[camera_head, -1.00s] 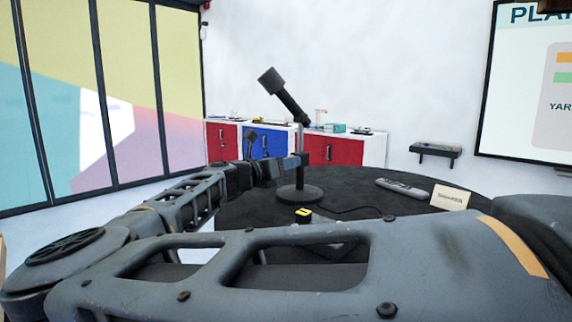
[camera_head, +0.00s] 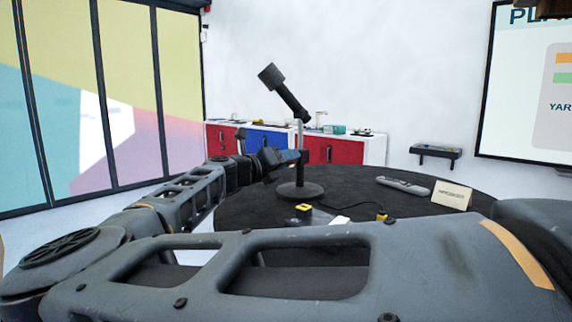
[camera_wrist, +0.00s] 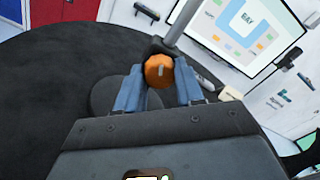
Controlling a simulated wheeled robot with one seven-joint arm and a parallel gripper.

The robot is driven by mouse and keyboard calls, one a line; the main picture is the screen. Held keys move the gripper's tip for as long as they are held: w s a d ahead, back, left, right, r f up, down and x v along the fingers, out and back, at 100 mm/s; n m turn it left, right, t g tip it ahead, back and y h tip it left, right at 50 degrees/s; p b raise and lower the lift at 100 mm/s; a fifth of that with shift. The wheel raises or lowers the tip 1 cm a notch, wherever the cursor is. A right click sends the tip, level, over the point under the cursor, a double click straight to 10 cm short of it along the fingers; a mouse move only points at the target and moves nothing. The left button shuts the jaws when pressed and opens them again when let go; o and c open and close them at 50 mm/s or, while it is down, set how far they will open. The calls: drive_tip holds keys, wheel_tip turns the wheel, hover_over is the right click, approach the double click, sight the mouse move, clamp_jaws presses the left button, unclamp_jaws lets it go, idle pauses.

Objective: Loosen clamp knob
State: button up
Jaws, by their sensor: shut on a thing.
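The orange clamp knob (camera_wrist: 159,70) shows in the wrist view, on a dark clamp block at the grey pole (camera_wrist: 178,22). My gripper (camera_wrist: 159,84) has its two blue-grey fingers on either side of the knob and is shut on it. In the head view my gripper (camera_head: 292,156) reaches the stand's pole (camera_head: 300,140) from the left, and the knob is hidden there. The stand has a round black base (camera_head: 297,191) and a tilted black head (camera_head: 283,92) on top, like a microphone or lamp.
The round black table (camera_head: 350,190) carries a yellow-topped block (camera_head: 303,209), a grey remote-like device (camera_head: 403,186), a name card (camera_head: 452,195) and a small yellow item (camera_head: 381,215). Red and blue cabinets (camera_head: 335,150) stand behind. My arm covers the near table edge.

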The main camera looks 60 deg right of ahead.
drive_tip(key=n, duration=0.5)
drive_tip(key=shift+n, duration=0.3)
drive_tip(key=n+p, duration=0.1)
drive_tip(key=n, duration=0.5)
drive_tip(key=shift+w+p, duration=0.1)
drive_tip(key=shift+p, duration=0.3)
drive_tip(key=o, duration=1)
drive_tip(key=shift+o, duration=0.2)
drive_tip(key=shift+a, duration=0.1)
drive_tip(key=b+v, duration=0.2)
drive_tip(key=v, duration=0.5)
drive_tip(key=shift+a, duration=0.3)
drive_tip(key=shift+w+a, duration=0.1)
